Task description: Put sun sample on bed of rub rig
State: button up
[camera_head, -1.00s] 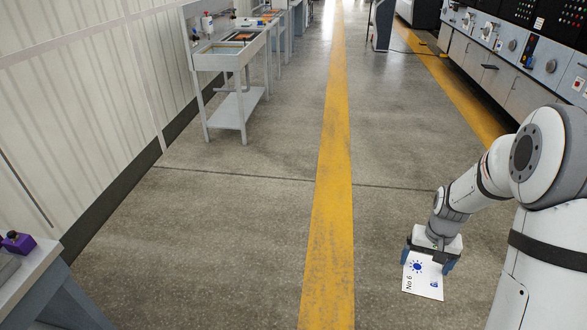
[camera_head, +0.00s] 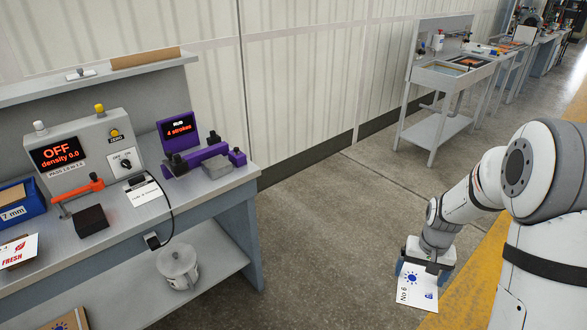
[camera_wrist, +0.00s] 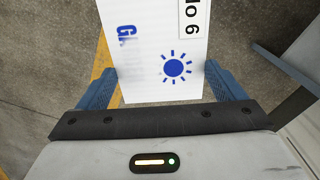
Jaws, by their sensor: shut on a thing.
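My gripper (camera_head: 427,268) is shut on the sun sample (camera_head: 417,288), a white card with a blue sun and "No 6" on it. The card hangs below the fingers, over the floor. In the wrist view the card (camera_wrist: 150,50) shows between the two blue fingers (camera_wrist: 165,92). The rub rig (camera_head: 203,152) is purple, with a screen reading "RUB 4 strokes", at the right end of the bench at left. A grey block (camera_head: 216,167) sits under its purple arm. The bed is hard to make out from here. My gripper is well apart from the rig, to its lower right.
The grey bench (camera_head: 215,205) also bears a density meter reading "OFF density 0.0" (camera_head: 80,155), a blue tray (camera_head: 20,203) and a "FRESH" card (camera_head: 18,251). A lidded pot (camera_head: 178,268) stands on its lower shelf. Floor between bench and gripper is clear.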

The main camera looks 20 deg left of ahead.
aim_at(220, 165)
jog(key=u, duration=1.4)
jog(key=i, duration=1.1)
jog(key=k, duration=0.9)
